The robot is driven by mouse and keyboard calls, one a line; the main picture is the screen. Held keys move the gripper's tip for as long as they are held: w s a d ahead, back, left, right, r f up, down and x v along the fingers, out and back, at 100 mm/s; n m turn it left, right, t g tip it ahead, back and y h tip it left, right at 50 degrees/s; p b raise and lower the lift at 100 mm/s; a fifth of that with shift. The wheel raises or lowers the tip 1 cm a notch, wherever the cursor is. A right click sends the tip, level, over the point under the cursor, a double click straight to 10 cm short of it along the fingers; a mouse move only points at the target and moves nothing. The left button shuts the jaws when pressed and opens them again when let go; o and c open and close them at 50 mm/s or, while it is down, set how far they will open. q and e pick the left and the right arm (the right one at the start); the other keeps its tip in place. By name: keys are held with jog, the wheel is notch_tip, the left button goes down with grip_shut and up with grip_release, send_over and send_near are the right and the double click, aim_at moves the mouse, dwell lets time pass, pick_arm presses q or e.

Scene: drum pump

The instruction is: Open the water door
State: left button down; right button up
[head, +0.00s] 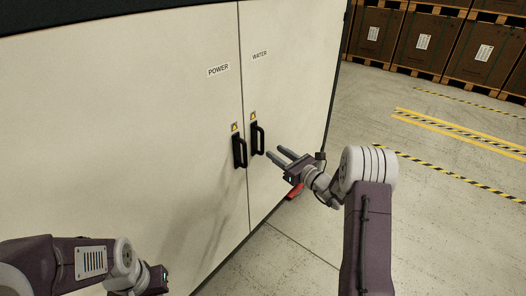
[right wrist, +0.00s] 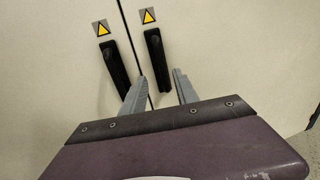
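The water door (head: 290,100) is the right-hand cream panel of a cabinet, labelled WATER, and looks shut. Its black handle (head: 258,139) stands just right of the seam; it also shows in the right wrist view (right wrist: 157,62). The power door (head: 130,120) is to the left, with its own black handle (head: 239,151). My right gripper (head: 278,154) is open and empty, apart from the water handle and to its right in the head view.
Warning stickers (right wrist: 149,16) sit above the handles. Brown crates on pallets (head: 425,45) stand at the back right. The concrete floor (head: 440,220) with yellow-black stripes is clear to the right of the cabinet.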

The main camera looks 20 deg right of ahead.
aim_at(263, 153)
jog(key=b+x, duration=0.1)
jog(key=x, duration=0.3)
jog(key=b+x, duration=0.1)
jog(key=x, duration=0.4)
jog(key=shift+d+f, duration=0.2)
jog(key=shift+f, duration=0.05)
grip_shut()
dwell(1.1)
